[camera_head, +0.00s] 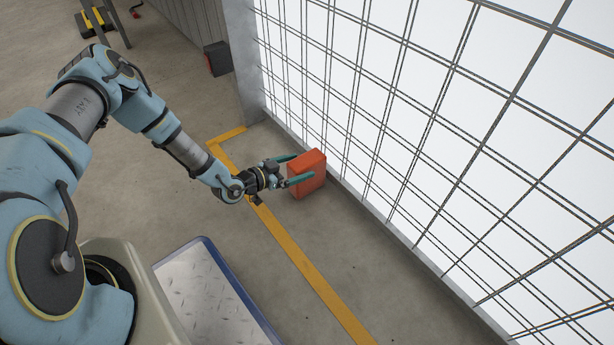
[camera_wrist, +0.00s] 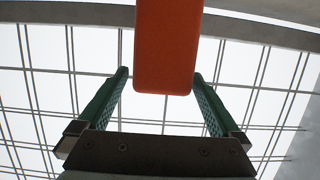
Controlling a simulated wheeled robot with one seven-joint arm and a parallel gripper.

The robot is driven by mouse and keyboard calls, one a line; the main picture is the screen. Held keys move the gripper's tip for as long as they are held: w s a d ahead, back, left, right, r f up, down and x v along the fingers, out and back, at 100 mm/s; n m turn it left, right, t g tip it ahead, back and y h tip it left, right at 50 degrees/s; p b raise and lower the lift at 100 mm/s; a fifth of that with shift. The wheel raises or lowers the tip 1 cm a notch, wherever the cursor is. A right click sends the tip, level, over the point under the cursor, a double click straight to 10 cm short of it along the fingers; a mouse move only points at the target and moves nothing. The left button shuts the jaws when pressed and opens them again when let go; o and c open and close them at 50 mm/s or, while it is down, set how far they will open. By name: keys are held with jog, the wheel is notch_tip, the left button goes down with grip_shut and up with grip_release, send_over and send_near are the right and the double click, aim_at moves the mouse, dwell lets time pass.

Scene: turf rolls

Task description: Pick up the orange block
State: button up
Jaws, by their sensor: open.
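The orange block (camera_head: 309,172) is a box standing upright on the concrete floor, close to the wire mesh fence. In the wrist view the block (camera_wrist: 167,45) comes in from the top edge, and its near end lies between the green fingertips. My gripper (camera_head: 297,168) is open, with its two green fingers spread at the block. In the wrist view my gripper (camera_wrist: 162,80) shows a gap beside the block on each side, wider on the left. The block's far part is cut off there.
The mesh fence (camera_head: 430,110) stands right behind the block and runs along the right side. A yellow floor line (camera_head: 310,272) passes under my forearm. A dark box (camera_head: 218,58) stands by the far wall. The floor near the line is clear.

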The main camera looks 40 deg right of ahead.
aim_at(307, 163)
jog(key=b+x, duration=0.1)
jog(key=x, duration=0.3)
jog(key=shift+w, duration=0.1)
jog(key=shift+c, duration=0.2)
grip_shut()
dwell(0.4)
